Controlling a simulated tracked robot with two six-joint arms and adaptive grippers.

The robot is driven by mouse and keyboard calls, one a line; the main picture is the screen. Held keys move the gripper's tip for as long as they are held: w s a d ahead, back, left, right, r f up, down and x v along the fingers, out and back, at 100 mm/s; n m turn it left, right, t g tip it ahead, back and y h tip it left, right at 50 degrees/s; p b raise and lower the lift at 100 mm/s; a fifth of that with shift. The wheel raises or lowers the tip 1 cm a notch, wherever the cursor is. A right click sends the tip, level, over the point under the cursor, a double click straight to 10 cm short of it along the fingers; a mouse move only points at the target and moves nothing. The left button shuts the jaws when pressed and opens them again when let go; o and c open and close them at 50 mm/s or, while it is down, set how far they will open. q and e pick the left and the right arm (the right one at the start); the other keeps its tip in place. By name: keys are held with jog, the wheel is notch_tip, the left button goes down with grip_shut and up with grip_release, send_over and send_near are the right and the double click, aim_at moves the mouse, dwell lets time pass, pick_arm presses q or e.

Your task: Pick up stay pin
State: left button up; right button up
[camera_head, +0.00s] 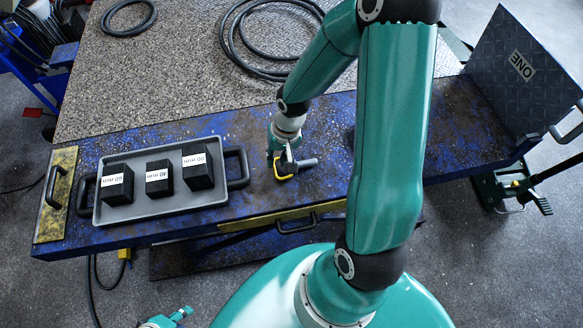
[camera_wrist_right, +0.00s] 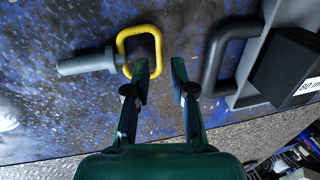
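The stay pin is a grey rod (camera_head: 307,163) with a yellow loop handle (camera_head: 284,175), lying on the blue worn bench right of the tray. In the wrist view its rod (camera_wrist_right: 86,63) points left and its yellow loop (camera_wrist_right: 140,32) is near the top middle. My right gripper (camera_wrist_right: 160,66) is open, with the loop's right side showing between its fingertips. One fingertip overlaps the loop's lower edge; contact cannot be told. In the head view this gripper (camera_head: 283,157) is over the loop and partly hides it. A teal part at the bottom left appears to be my left gripper (camera_head: 170,318), mostly cut off.
A grey tray (camera_head: 150,211) with three black labelled blocks stands left of the pin; its black handle (camera_head: 237,168) is nearest. Black hoses (camera_head: 255,72) lie on the speckled plate behind. A tilted plate marked ONE (camera_head: 522,75) stands at the right.

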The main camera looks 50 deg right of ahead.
aim_at(275, 168)
jog(key=f, duration=0.1)
jog(key=f+b, duration=0.1)
jog(key=f, duration=0.2)
jog(key=shift+w+a+f, duration=0.2)
jog(key=shift+w+a, duration=0.05)
jog(key=shift+w, duration=0.1)
grip_shut()
